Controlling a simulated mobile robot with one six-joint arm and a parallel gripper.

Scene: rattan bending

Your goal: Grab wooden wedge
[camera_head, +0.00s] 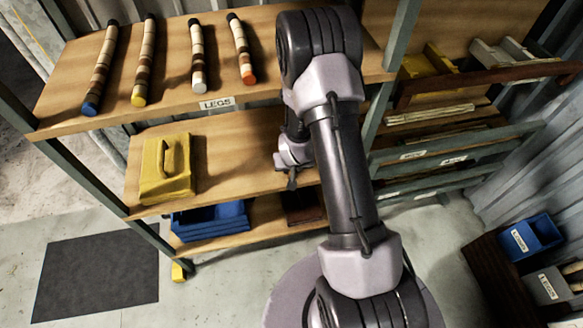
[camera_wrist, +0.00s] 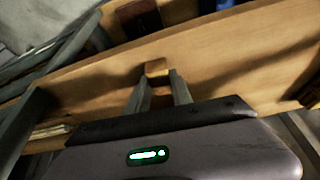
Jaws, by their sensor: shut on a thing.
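The wooden wedge (camera_wrist: 157,68) is a small brown block at the tips of my gripper (camera_wrist: 160,82) in the wrist view. The two grey fingers stand on either side of it, with a narrow gap between them, and are shut on it. The wedge is seen against the wooden shelf board (camera_wrist: 225,58); I cannot tell whether it touches the board. In the head view my gripper (camera_head: 291,180) is at the right part of the middle shelf (camera_head: 230,150). The wedge cannot be made out there.
A yellow block with a handle (camera_head: 166,170) stands left on the middle shelf. Several striped legs (camera_head: 198,58) lie on the top shelf above. A blue bin (camera_head: 212,220) is on the shelf below. A green-grey rack post (camera_head: 390,80) stands close right of my arm.

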